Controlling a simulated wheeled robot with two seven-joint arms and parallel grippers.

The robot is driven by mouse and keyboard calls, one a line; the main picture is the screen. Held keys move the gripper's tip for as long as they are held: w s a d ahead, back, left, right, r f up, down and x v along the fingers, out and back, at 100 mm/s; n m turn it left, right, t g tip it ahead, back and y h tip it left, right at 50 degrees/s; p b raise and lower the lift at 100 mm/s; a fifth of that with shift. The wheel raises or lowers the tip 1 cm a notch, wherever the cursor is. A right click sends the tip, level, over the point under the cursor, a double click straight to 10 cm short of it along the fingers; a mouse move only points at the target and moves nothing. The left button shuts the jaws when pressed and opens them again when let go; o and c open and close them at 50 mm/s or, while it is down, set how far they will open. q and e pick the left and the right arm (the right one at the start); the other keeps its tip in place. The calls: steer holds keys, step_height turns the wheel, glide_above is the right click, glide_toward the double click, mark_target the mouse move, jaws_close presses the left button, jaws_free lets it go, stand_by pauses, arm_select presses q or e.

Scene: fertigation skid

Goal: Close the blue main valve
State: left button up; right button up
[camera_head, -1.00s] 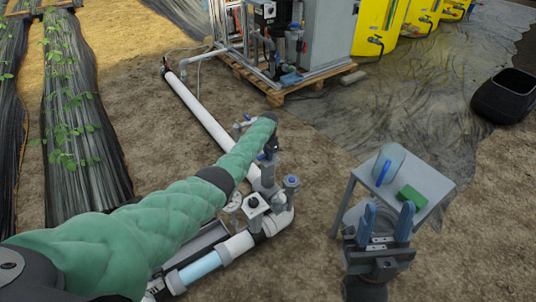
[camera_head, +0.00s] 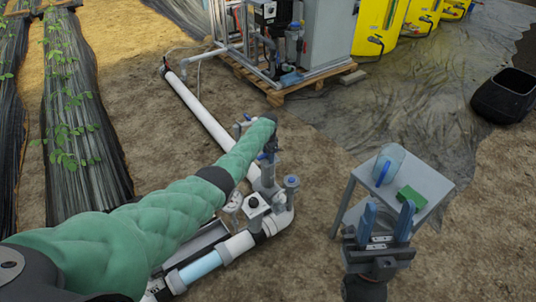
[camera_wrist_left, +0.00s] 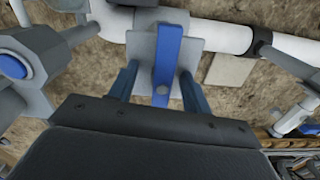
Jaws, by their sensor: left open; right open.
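The blue main valve handle (camera_wrist_left: 166,58) shows in the left wrist view as a blue lever on a grey valve body over the white pipe. It lies lengthwise between the fingers of my left gripper (camera_wrist_left: 159,72), which is open with one finger on each side. I see a gap on both sides; contact is not visible. In the head view my left forearm reaches over the pipework and hides much of the valve. My right gripper (camera_head: 387,212) is open and empty, fingers up, in front of the small grey table.
A grey table (camera_head: 432,180) holds a clear blue-tinted container (camera_head: 389,165) and a green block (camera_head: 411,198). A blue-centred grey fitting (camera_wrist_left: 13,67) sits left of the valve in the wrist view. A white pipe (camera_head: 205,118) runs back toward the skid on a pallet (camera_head: 275,95).

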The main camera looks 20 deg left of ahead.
arm_select(q)
step_height(320, 180, up, 10)
steer(key=p, duration=0.8)
steer(key=shift+w+p, duration=0.1)
steer(key=shift+p, duration=0.2)
steer(key=shift+f, duration=0.1)
